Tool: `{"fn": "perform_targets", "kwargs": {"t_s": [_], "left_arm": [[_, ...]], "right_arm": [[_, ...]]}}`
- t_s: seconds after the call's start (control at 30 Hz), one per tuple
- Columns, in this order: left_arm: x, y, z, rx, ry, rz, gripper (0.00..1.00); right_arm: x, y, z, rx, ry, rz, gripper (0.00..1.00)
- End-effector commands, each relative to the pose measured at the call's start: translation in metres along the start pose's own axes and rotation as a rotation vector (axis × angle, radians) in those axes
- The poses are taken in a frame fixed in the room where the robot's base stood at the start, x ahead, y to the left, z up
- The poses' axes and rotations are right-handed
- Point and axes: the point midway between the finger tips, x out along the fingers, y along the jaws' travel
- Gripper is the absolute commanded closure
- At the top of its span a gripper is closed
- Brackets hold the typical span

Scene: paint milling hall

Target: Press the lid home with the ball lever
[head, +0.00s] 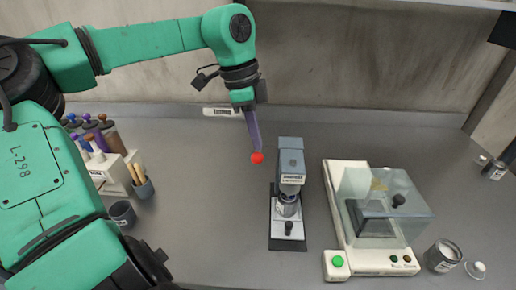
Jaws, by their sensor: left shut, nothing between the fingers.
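A small bench press (291,158) with a blue-grey head stands at the middle of the worktop. A small tin (287,206) with a label stands on its dark base, under the head. The lid is too small and too covered by the head to make out its seating. The red ball (257,158) of the lever shows just left of the press head; the lever's rod cannot be made out. My left gripper (255,147) points down with its purple-grey fingers shut and empty. Its tips are at the ball in the picture; whether they touch I cannot tell. My right gripper is out of view.
Right of the press is a cream balance-like device (338,225) with a clear cover (405,210) and a green button. A tin (442,256) stands at the front right. A bottle rack (112,174) and brush cup (143,187) stand left. The worktop between them and the press is clear.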

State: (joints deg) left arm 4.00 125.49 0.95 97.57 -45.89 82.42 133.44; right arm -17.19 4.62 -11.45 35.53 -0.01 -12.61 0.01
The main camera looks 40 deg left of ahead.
Motion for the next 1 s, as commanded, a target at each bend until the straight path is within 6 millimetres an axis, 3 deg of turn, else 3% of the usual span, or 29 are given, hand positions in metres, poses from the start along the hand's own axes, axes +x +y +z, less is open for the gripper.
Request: {"fn": "perform_targets", "kwargs": {"t_s": [0.17, 0.53, 1.0], "left_arm": [[-0.005, 0.0, -0.001, 0.0, 0.0, 0.0, 1.0], [-0.05, 0.0, -0.01, 0.0, 0.0, 0.0, 1.0], [-0.049, 0.0, -0.01, 0.0, 0.0, 0.0, 1.0]], "right_arm": [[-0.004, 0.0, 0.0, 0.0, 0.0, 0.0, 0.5], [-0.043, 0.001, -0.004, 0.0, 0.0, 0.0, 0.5], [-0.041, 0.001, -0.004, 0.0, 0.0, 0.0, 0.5]]}}
